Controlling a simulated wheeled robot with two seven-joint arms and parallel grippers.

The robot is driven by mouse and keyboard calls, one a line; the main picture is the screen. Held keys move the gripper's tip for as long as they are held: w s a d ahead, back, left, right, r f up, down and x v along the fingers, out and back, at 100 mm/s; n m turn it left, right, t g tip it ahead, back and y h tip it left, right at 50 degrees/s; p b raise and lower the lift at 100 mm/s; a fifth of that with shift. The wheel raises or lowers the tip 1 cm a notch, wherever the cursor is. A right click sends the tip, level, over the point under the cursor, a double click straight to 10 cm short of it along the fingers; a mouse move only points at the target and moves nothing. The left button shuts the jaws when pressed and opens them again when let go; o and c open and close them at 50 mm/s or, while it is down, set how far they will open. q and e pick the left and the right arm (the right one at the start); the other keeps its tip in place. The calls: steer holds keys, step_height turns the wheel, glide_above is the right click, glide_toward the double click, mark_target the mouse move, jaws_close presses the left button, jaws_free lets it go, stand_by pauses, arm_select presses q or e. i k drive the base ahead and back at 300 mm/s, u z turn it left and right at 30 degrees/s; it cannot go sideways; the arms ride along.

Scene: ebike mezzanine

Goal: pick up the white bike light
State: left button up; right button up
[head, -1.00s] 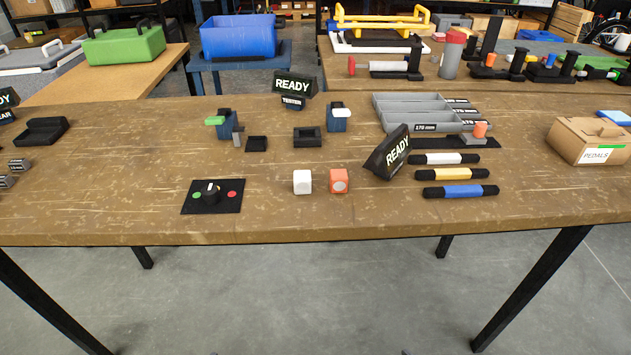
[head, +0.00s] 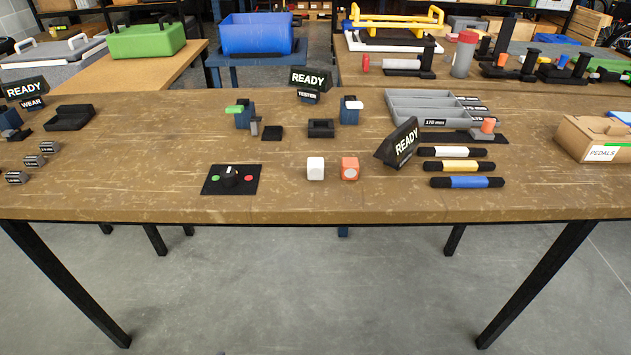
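The white bike light (head: 315,169) is a small white block standing on the brown wooden workbench (head: 130,205), near the middle of its front part. An orange-red block (head: 349,169) with a round pale face stands just to its right, with a small gap between them. Neither of my grippers shows in the head view.
A black panel with a knob (head: 231,179) lies left of the white light. A black READY sign (head: 399,144) and several coloured bars (head: 466,182) are to the right. The bench front between light and edge is clear.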

mark_target(314, 164)
steer(key=u, duration=1.3)
steer(key=k, duration=0.15)
steer(key=z, duration=1.95)
steer(key=i, duration=0.5)
steer(key=u, duration=1.7)
